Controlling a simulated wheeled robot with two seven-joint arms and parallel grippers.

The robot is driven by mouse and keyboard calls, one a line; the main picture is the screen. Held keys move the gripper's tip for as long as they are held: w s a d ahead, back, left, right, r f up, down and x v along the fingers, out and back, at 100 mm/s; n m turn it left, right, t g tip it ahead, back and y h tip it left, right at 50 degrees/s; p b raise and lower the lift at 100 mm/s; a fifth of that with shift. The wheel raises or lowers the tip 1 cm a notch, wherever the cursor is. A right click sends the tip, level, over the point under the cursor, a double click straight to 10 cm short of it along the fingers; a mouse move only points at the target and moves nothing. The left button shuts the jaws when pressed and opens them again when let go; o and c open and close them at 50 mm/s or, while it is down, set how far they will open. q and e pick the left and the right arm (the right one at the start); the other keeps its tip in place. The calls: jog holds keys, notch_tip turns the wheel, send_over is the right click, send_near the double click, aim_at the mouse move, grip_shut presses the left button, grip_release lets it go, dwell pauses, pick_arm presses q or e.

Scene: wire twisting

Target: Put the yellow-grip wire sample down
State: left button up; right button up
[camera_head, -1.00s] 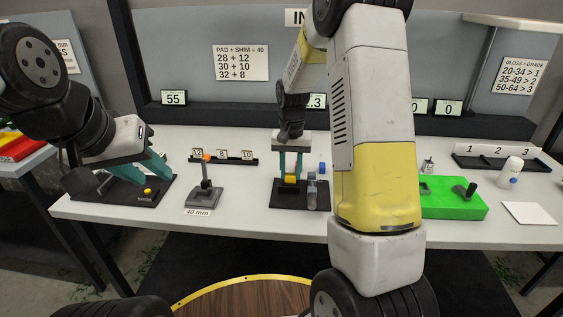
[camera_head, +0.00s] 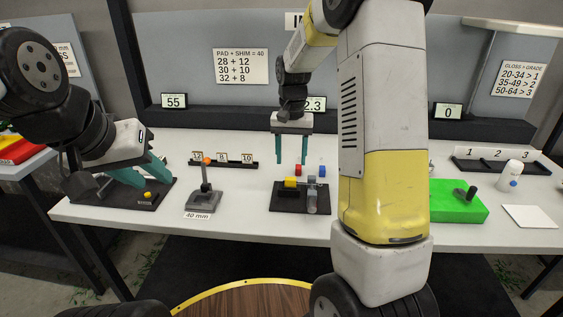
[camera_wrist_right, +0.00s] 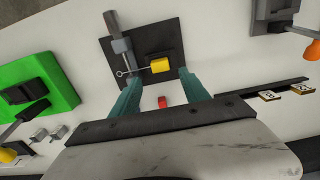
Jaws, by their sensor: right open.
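The yellow-grip wire sample (camera_head: 291,183) lies at the black fixture plate (camera_head: 287,205) in the middle of the table. In the right wrist view its yellow grip (camera_wrist_right: 160,65) lies over the dark plate, and a thin wire with a looped end (camera_wrist_right: 121,74) reaches toward the grey post (camera_wrist_right: 119,45). My right gripper (camera_head: 292,161) is open and empty above the sample, its teal fingers apart; they also show in the right wrist view (camera_wrist_right: 160,82).
A red block (camera_head: 301,170) and a blue block (camera_head: 322,170) sit behind the fixture. A grey stand with an orange knob (camera_head: 206,161) is to its left. A green box (camera_head: 455,203) and a white bottle (camera_head: 511,174) are at the right. My right arm hides part of the table.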

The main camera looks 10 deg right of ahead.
jog(key=s+r+n+t+y, duration=0.1)
jog(key=s+r+n+t, duration=0.15)
jog(key=s+r, duration=0.9)
jog(key=s+a+r+t, duration=0.1)
jog(key=s+t, duration=0.1)
jog(key=s, duration=0.4)
jog(key=s+a+r+n+t+y, duration=0.1)
jog(key=s, duration=0.5)
jog(key=shift+s+r+t, duration=0.25)
jog(key=shift+s+t, duration=0.1)
jog(key=shift+s, duration=0.05)
